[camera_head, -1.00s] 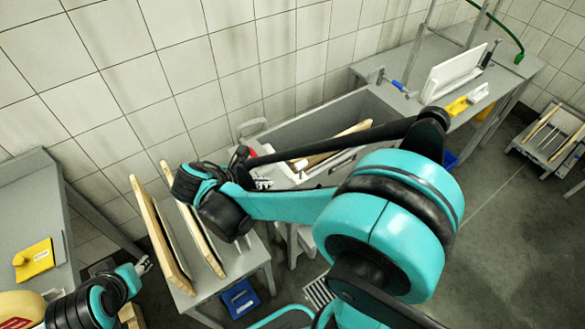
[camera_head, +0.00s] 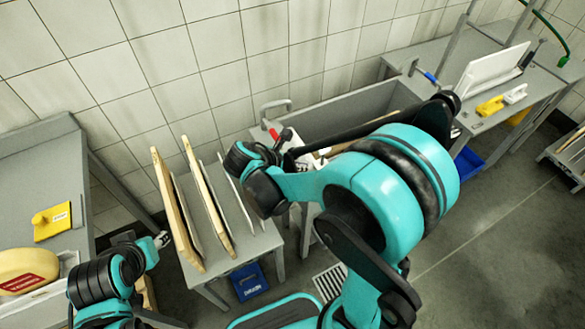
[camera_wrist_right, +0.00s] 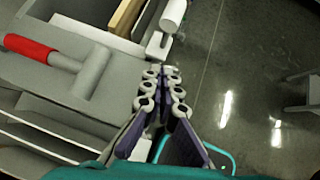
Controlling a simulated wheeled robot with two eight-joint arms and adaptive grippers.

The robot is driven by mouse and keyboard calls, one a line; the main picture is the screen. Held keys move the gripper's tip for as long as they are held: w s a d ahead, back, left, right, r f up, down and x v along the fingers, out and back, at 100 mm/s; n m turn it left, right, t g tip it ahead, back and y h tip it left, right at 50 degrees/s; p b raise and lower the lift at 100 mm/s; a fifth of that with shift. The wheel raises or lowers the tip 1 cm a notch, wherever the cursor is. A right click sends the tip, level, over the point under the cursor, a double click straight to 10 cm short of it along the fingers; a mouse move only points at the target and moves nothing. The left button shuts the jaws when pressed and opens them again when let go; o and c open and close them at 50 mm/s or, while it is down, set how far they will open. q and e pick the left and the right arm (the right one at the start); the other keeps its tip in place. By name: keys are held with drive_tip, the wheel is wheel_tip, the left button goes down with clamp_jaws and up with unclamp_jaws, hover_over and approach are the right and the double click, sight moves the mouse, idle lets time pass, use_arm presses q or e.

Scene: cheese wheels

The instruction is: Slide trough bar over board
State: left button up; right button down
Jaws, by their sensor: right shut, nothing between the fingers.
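My right gripper (camera_wrist_right: 160,85) is shut and empty in the right wrist view. Its fingertips are close to a pale block (camera_wrist_right: 158,46) and a white rounded bar end (camera_wrist_right: 174,14) at the trough's edge; I cannot tell whether they touch. These look like part of the trough bar. A wooden board (camera_wrist_right: 125,17) lies in the trough beside them.
A red-handled tool (camera_wrist_right: 30,48) lies left of the right gripper. Upright boards (camera_head: 178,210) stand on a grey table between my arms. A blue bin (camera_head: 248,282) is below it. A yellow cheese wheel (camera_head: 25,268) is at the left.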

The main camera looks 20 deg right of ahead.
drive_tip(key=shift+w+d+f+b, duration=0.1)
drive_tip(key=shift+w+d+b, duration=0.1)
drive_tip(key=shift+d, duration=0.55)
drive_tip(key=shift+w+d+f+b, duration=0.1)
drive_tip(key=shift+w+d, duration=0.15)
drive_tip(key=shift+d, duration=0.45)
drive_tip(key=shift+w+d+f+b, duration=0.1)
drive_tip(key=shift+w+d, duration=0.1)
drive_tip(key=shift+d, duration=0.55)
drive_tip(key=d, duration=1)
drive_tip(key=w+d, duration=0.1)
drive_tip(key=d, duration=0.5)
drive_tip(key=shift+w, duration=0.1)
drive_tip(key=shift+d, duration=0.25)
drive_tip(key=shift+r, duration=0.1)
